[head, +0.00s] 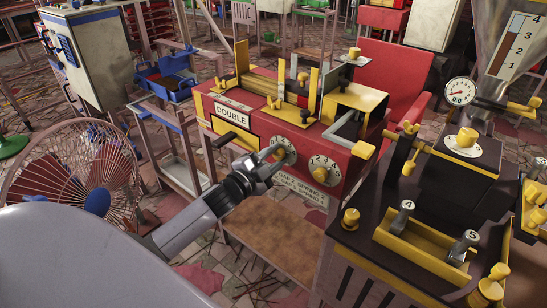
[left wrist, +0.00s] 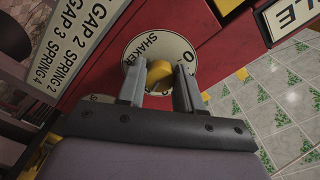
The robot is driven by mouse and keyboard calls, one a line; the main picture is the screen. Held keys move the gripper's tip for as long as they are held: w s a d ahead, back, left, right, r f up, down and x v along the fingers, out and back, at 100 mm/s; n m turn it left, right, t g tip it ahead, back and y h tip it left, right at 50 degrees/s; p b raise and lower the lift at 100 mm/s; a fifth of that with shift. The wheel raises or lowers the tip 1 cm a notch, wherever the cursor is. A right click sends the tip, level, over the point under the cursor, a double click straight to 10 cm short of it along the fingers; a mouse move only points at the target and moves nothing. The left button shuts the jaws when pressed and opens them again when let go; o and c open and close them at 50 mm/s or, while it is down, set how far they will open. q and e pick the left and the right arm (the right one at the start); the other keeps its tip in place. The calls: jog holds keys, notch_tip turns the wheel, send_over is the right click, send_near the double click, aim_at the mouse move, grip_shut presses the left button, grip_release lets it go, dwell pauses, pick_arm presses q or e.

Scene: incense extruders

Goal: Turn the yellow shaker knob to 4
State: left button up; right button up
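The yellow shaker knob (left wrist: 160,72) sits at the middle of a round white dial lettered SHAKER (left wrist: 140,48), on the red machine's front. A "0" shows at the dial's edge. My left gripper (left wrist: 160,82) is at this dial, its two grey fingers apart with the knob between them; I cannot tell whether they touch it. In the head view the left gripper (head: 279,159) reaches the left of two dials, and its fingers hide most of the knob. The knob's setting cannot be read. My right gripper is not in view.
A second white dial (head: 324,169) with a yellow knob is just right of the shaker dial. A label plate (head: 300,189) lies below. A dark machine with yellow trays (head: 420,240) stands close on the right. A fan (head: 80,175) is at left.

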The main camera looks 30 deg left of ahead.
pick_arm(q)
jog(key=o, duration=0.3)
jog(key=shift+o, duration=0.2)
jog(key=shift+s, duration=0.1)
jog(key=s, duration=0.7)
jog(key=shift+a, duration=0.25)
jog(key=s+d+f+n+g+p, duration=0.3)
jog(key=s+d+n+p, duration=0.1)
jog(key=s+d, duration=0.3)
jog(key=s+d+f+n+g+p, duration=0.4)
jog(key=s+d, duration=0.4)
jog(key=s, duration=0.4)
jog(key=n+p, duration=0.1)
jog(key=p, duration=0.1)
jog(key=shift+s+g+h+p, duration=0.2)
jog(key=shift+g+h+p, duration=0.1)
jog(key=shift+p, duration=0.1)
